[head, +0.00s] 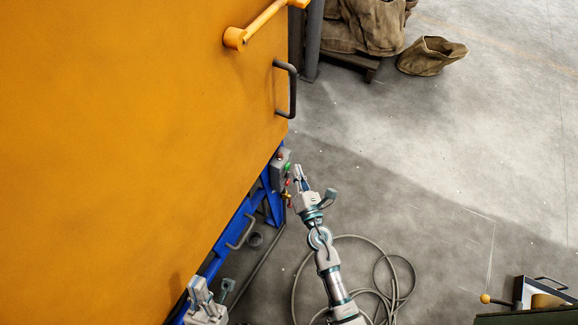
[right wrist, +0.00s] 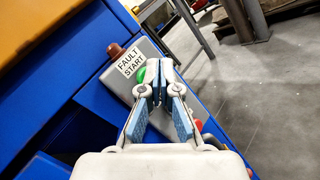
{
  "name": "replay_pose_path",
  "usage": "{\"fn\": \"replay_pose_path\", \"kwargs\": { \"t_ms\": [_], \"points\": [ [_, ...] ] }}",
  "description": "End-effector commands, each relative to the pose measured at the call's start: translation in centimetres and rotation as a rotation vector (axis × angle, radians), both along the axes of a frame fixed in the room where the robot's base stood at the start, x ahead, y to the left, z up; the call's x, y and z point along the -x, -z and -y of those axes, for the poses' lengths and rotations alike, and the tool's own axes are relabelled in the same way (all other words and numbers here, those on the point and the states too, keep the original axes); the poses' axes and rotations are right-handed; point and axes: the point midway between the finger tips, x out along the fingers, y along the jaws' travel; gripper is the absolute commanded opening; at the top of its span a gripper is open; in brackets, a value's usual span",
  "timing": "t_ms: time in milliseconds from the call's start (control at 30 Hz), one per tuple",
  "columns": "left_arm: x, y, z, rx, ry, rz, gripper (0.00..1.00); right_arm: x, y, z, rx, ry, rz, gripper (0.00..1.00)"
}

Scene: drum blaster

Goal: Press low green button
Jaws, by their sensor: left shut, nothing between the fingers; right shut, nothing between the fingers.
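The green button (right wrist: 141,75) sits on a grey control box (right wrist: 150,52) with a "FAULT START" label. In the right wrist view it is partly hidden behind the fingertips of my right gripper (right wrist: 160,68). In the head view the green button (head: 288,167) shows on the side of the box (head: 279,172), with my right gripper (head: 297,172) just to its right. That gripper is shut and empty; I cannot tell whether it touches the button. My left gripper (head: 199,287) is shut and empty at the lower left, beside the orange panel.
A large orange panel (head: 130,130) with dark handle (head: 293,90) fills the left, above a blue frame (head: 228,240). A reddish lamp (right wrist: 115,50) tops the box; a red button (right wrist: 198,125) is lower. A cable (head: 375,238) lies on the floor.

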Motion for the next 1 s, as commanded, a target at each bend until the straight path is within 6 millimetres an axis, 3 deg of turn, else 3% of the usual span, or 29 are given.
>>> {"fn": "replay_pose_path", "kwargs": {
  "t_ms": [1000],
  "points": [
    [0.00,0.24,0.04,-0.004,0.003,-0.003,0.00,-0.44,-0.05,-0.80,-0.001,-0.001,0.000,0.00]
  ]
}}
